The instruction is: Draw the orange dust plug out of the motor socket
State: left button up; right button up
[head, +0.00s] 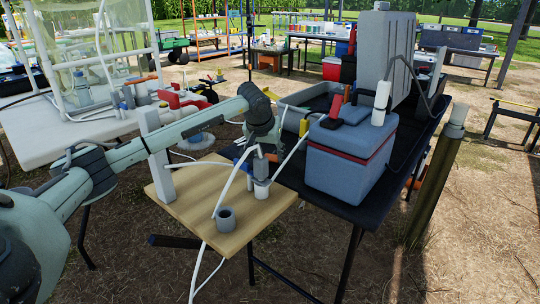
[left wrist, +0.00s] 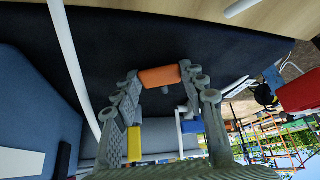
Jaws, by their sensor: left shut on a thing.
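My left gripper (head: 262,158) points down over the right edge of the wooden board, and in the left wrist view (left wrist: 161,76) its two fingers are shut on the orange dust plug (left wrist: 159,76). The plug lies crosswise between the fingertips, with dark table surface behind it. In the head view the plug is mostly hidden by the fingers. A small white-and-grey cylinder (head: 261,189) stands on the board just below the gripper. I cannot make out the motor socket, nor whether the plug still touches it. My right gripper is not in view.
White tubes (head: 231,187) loop across the wooden board (head: 190,205) beside the gripper. A grey cup (head: 226,218) stands near the board's front. A blue-grey cooler (head: 350,160) on the black table (head: 340,207) is close on the right. A white post (head: 157,155) rises at the left.

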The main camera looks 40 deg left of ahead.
pick_arm(q)
jog(key=shift+s+f, duration=0.15)
jog(key=shift+f, duration=0.35)
jog(key=shift+s+d+f, duration=0.1)
jog(key=shift+s+f, duration=0.05)
jog(key=shift+f, duration=0.15)
jog(key=o, duration=0.8)
jog(key=shift+c, duration=0.2)
jog(key=o, duration=0.4)
jog(key=shift+f, duration=0.25)
jog(key=shift+o, duration=0.2)
jog(key=shift+r, duration=0.1)
jog(key=v, duration=1.2)
jog(key=shift+w+r, duration=0.3)
jog(key=shift+r, duration=0.1)
